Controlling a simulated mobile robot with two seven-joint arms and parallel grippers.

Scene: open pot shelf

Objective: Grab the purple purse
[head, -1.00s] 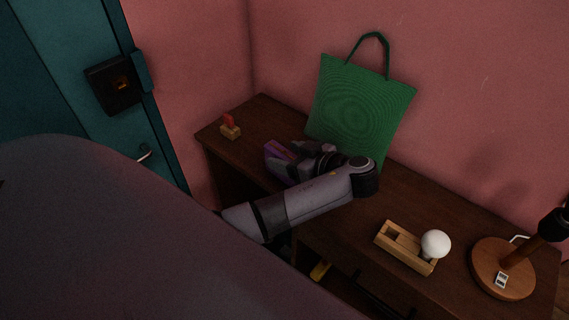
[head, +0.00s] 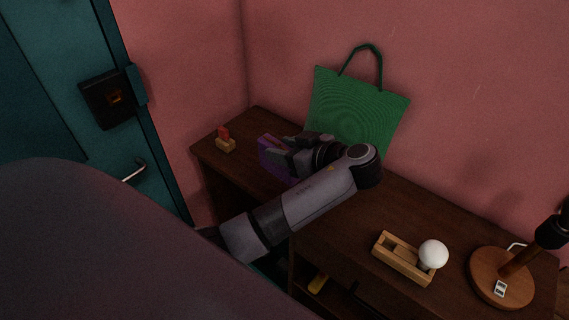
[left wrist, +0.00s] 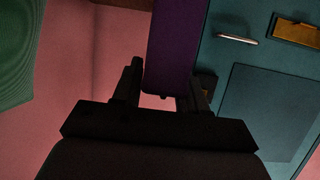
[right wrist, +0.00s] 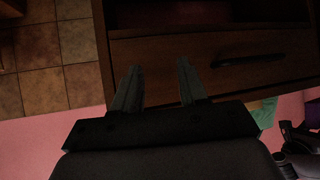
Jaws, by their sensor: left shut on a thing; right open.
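The purple purse (head: 272,157) is at the left part of the dark wooden desk in the head view, partly hidden by my left gripper (head: 282,160). My left gripper is shut on it. In the left wrist view the purse (left wrist: 177,45) sits between the two fingers (left wrist: 165,82). It appears held just above the desk, with its lower edge hard to make out. My right gripper (right wrist: 160,68) is open and empty, in front of a wooden drawer front.
A green bag (head: 355,112) leans on the pink wall behind the purse. A red-topped stamp (head: 225,142), a wooden holder (head: 403,262) with a white ball (head: 433,254), and a lamp base (head: 502,275) stand on the desk (head: 400,215). A teal door (head: 60,90) is at left.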

